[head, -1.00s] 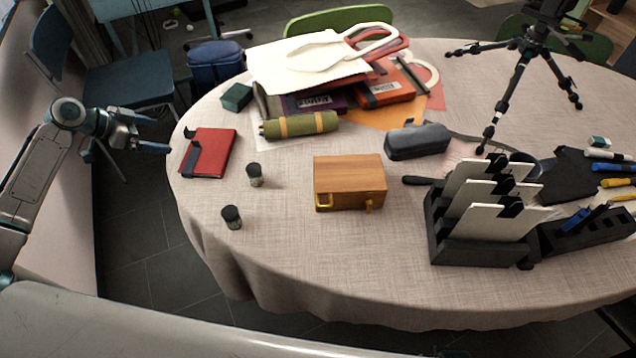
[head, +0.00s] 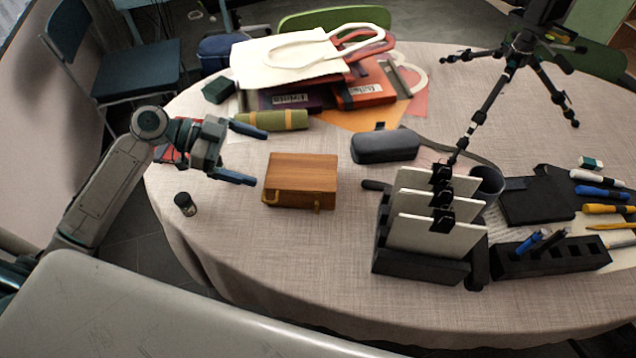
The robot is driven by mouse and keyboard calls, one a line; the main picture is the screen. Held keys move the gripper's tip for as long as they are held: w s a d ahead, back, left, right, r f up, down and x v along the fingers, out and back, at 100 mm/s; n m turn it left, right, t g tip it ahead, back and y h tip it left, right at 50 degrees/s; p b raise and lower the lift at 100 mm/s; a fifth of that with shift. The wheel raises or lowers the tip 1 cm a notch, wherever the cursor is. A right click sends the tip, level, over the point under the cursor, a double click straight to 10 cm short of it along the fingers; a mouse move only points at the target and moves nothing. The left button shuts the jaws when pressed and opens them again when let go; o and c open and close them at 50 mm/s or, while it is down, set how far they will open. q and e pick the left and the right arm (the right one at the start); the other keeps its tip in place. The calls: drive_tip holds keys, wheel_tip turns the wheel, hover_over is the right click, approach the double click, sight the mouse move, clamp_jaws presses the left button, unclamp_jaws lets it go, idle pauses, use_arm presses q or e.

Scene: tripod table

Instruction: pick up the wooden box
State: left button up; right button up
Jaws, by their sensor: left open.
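The wooden box (head: 302,174) sits on the cloth-covered table left of the middle. It is brown, with yellowish metal fittings on its front side. My left gripper (head: 250,156) is open and empty, its two blue-grey fingers pointing right toward the box. In the picture, the lower fingertip ends just left of the box's left side, and the upper finger lies up and to the left of it. I see a gap between the fingers and the box. My right gripper is not in view.
A small dark-lidded jar (head: 185,204) stands near the left table edge. The red notebook (head: 172,154) is mostly behind my left arm. A green roll (head: 273,120) and a dark case (head: 385,146) lie beyond the box. A black file rack (head: 420,265) stands to the right. Cloth in front of the box is clear.

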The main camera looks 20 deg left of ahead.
sight(302, 170)
use_arm(q)
drive_tip(key=x, duration=0.4)
drive_tip(key=shift+f+p, duration=0.1)
drive_tip(key=shift+p, duration=0.2)
drive_tip(key=shift+d+f, duration=0.15)
drive_tip(key=p+x, duration=0.1)
drive_tip(key=x, duration=0.3)
drive_tip(key=shift+w+p, duration=0.1)
drive_tip(key=shift+p, duration=0.2)
drive_tip(key=shift+d+f, duration=0.2)
drive_tip(key=shift+d, duration=0.1)
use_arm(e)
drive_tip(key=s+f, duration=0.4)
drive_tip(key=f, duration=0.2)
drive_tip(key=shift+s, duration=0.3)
use_arm(q)
drive_tip(key=shift+c, duration=0.2)
drive_tip(key=c, duration=1.4)
drive_tip(key=shift+w+r, duration=0.1)
drive_tip(key=c, duration=0.3)
